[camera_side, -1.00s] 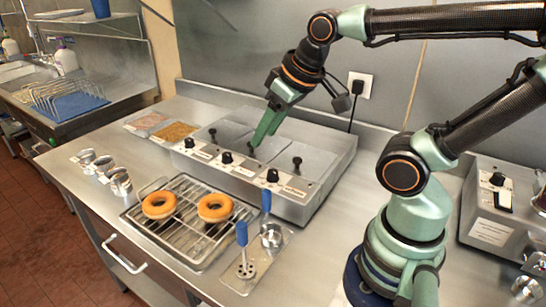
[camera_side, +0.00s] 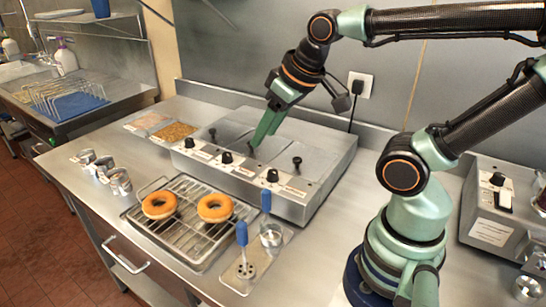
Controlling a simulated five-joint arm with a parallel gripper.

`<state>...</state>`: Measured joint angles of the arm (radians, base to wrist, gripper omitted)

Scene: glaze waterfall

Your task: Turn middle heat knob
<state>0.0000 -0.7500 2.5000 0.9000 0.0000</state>
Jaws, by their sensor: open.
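The steel glaze warmer (camera_side: 322,158) stands on the counter with a row of three black knobs along its front. The middle heat knob (camera_side: 226,157) is black with a pale label beside it. The left knob (camera_side: 189,143) and right knob (camera_side: 272,175) flank it. My gripper (camera_side: 254,147) is over the warmer's top, behind and to the right of the middle knob and apart from it. Its green fingers point down and are empty. The gap between them is hard to see from this side. The fingertips are close to a black lid handle on the middle lid.
A wire rack (camera_side: 185,235) holds two doughnuts (camera_side: 214,208) in front of the warmer. Blue-handled tools (camera_side: 242,234) lie to its right. Metal rings (camera_side: 104,166) stand at the left, and topping trays (camera_side: 174,132) sit behind. Another knobbed unit (camera_side: 497,200) is at right.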

